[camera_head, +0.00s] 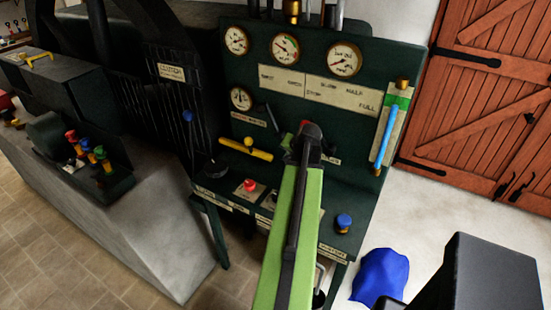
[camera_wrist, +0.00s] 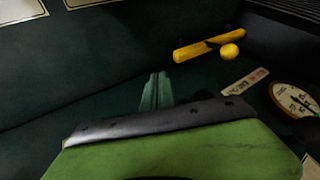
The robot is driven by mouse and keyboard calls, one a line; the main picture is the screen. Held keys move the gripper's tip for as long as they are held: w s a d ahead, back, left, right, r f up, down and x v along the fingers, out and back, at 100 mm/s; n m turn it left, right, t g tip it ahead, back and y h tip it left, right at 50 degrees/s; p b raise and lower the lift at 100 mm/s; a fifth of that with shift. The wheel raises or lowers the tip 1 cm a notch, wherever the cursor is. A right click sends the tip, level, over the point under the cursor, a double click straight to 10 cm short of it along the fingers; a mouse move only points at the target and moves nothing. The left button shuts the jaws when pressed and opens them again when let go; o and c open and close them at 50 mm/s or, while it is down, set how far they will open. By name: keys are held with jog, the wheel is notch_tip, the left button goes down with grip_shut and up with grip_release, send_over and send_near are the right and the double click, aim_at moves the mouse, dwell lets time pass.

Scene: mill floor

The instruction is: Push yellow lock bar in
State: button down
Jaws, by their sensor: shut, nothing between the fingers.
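The yellow lock bar (camera_head: 246,149) lies across the lower left of the dark green control panel, with a round yellow knob at its middle. In the wrist view the bar (camera_wrist: 192,51) and its knob (camera_wrist: 229,51) are at upper right. My gripper (camera_wrist: 157,88) shows its two narrow fingers together and empty, pointing at the panel. They are apart from the bar, below and left of it in that view. In the head view my green arm reaches up the panel to the right of the bar, and the fingers are hidden behind it.
Round gauges line the panel top (camera_head: 285,49). A red button (camera_head: 249,186) and a blue knob (camera_head: 343,222) stand on the lower ledge. A blue-handled lever or tube (camera_head: 386,137) is at right. A small gauge (camera_head: 240,98) sits above the bar.

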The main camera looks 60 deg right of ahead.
jog(key=shift+s, duration=0.1)
jog(key=b+x, duration=0.8)
jog(key=x, duration=0.2)
jog(key=shift+s+f, duration=0.1)
jog(key=shift+f, duration=0.05)
jog(key=w, duration=0.3)
jog(key=shift+w+d, duration=0.1)
jog(key=shift+w, duration=0.55)
